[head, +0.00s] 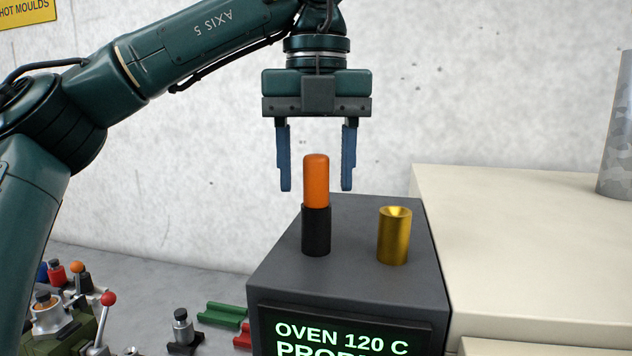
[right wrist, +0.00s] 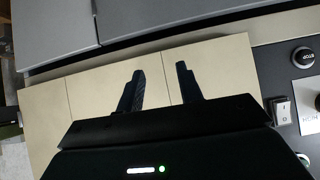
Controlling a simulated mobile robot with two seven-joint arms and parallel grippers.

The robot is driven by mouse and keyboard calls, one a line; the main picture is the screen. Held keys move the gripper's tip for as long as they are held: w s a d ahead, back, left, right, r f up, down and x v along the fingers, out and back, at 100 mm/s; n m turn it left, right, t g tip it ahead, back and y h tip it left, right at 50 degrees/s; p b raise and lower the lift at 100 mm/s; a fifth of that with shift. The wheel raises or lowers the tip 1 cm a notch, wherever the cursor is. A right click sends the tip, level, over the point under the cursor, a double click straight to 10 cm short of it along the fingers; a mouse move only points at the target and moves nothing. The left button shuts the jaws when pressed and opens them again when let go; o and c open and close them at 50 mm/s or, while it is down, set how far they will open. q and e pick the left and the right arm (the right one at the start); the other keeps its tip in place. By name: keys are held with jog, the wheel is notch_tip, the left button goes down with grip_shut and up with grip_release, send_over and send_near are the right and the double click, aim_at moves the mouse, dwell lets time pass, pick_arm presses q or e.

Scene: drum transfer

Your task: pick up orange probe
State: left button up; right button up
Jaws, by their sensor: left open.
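The orange probe (head: 316,182) stands upright, its orange upper part above a black lower part (head: 316,232), on the dark grey oven block (head: 350,213). My left gripper (head: 317,188) points down with its two blue fingers apart. In the head view the fingers appear on either side of the orange part; contact is not visible. My right gripper (right wrist: 160,85) shows in the right wrist view with its fingers apart and nothing between them, over a beige surface.
A brass cylinder (head: 394,236) with a hollowed top stands right of the probe. A beige cabinet (head: 520,230) adjoins on the right, with a grey cylinder (head: 617,130) on it. Small fixtures (head: 185,330) and a red-knobbed lever (head: 108,299) lie lower left. Buttons (right wrist: 303,56) show in the right wrist view.

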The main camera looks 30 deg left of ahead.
pick_arm(q)
jog(key=shift+f, duration=0.65)
jog(key=c, duration=1.1)
